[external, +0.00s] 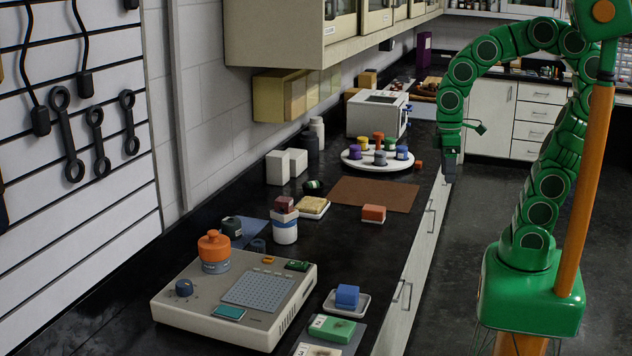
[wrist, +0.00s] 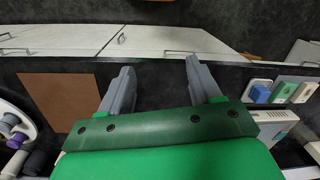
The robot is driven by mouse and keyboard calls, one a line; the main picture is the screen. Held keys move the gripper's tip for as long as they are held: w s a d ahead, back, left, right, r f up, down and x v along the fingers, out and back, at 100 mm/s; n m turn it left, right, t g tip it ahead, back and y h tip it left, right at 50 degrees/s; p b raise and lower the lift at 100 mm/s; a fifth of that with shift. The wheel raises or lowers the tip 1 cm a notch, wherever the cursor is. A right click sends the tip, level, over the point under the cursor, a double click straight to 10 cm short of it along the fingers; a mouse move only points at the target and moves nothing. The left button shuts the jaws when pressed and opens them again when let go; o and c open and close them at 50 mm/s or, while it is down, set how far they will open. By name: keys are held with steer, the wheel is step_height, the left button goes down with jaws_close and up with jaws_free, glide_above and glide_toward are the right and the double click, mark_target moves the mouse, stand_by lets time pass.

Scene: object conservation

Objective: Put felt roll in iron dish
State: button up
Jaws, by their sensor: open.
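My gripper (external: 449,168) hangs near the counter's front edge in the external view, right of the turntable. In the wrist view my gripper (wrist: 160,78) has its two grey fingers wide apart with nothing between them. A pale shallow dish (external: 361,306) holds a blue block (external: 347,294) at the front of the counter; the same dish (wrist: 251,98) shows in the wrist view. I cannot pick out the iron dish for certain.
A white turntable (external: 352,160) carries several small coloured pieces. The brown mat (external: 372,194) is bare. An orange block (external: 373,212) sits on a pale base. A beige device (external: 190,306) with an orange-topped jar (external: 214,244) fills the near counter. White cabinets (wrist: 175,40) front the counter.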

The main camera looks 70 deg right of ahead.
steer(key=s+d+f+m+g, duration=0.1)
steer(key=s+f+m, duration=0.1)
steer(key=s, duration=0.6)
steer(key=shift+s+d+f+m+h, duration=0.15)
steer(key=shift+s+m+h, duration=0.15)
steer(key=shift+m, duration=0.1)
stand_by(0.5)
